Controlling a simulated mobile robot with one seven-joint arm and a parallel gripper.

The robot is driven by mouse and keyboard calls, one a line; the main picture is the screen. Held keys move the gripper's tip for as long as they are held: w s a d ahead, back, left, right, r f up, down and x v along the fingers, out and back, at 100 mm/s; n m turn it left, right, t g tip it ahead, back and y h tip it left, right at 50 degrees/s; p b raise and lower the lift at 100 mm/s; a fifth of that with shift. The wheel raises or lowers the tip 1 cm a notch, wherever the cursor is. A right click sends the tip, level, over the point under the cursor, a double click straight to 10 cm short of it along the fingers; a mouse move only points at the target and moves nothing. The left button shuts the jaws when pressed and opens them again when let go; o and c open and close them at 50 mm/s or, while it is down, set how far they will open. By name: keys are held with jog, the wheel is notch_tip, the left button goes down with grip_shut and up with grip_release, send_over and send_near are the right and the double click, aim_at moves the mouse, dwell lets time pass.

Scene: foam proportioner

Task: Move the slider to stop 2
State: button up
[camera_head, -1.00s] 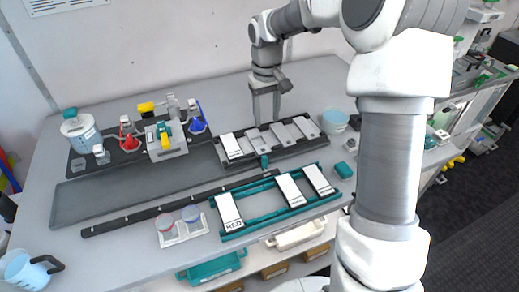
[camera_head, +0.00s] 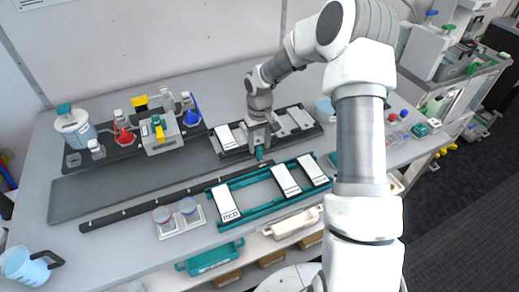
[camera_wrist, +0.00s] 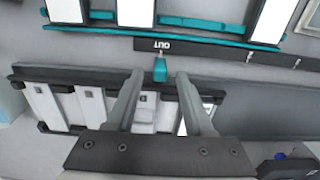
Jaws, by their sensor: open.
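The slider is a small teal knob (camera_head: 259,153) at the right end of a long black rail (camera_head: 130,208). In the wrist view the teal slider (camera_wrist: 160,69) sits beside an upside-down "OUT" label (camera_wrist: 160,45) on the rail. My gripper (camera_head: 259,143) is low over the black tray, just behind the slider. In the wrist view my gripper (camera_wrist: 158,78) is open. Its fingertips lie either side of the slider's near end, with gaps visible; I cannot tell their height relative to it. Small pale marks (camera_wrist: 249,58) run along the rail; their stop numbers are not readable.
A black tray (camera_head: 232,154) with white and grey plates lies behind the rail. A teal frame (camera_head: 258,216) with white plates, one marked RED, lies in front. Left are a valve unit (camera_head: 160,134) and two lidded jars (camera_head: 176,214). The grey strip (camera_head: 120,187) beside the rail is bare.

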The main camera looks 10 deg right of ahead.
aim_at(259, 148)
jog(key=shift+f, duration=1.7)
grip_shut()
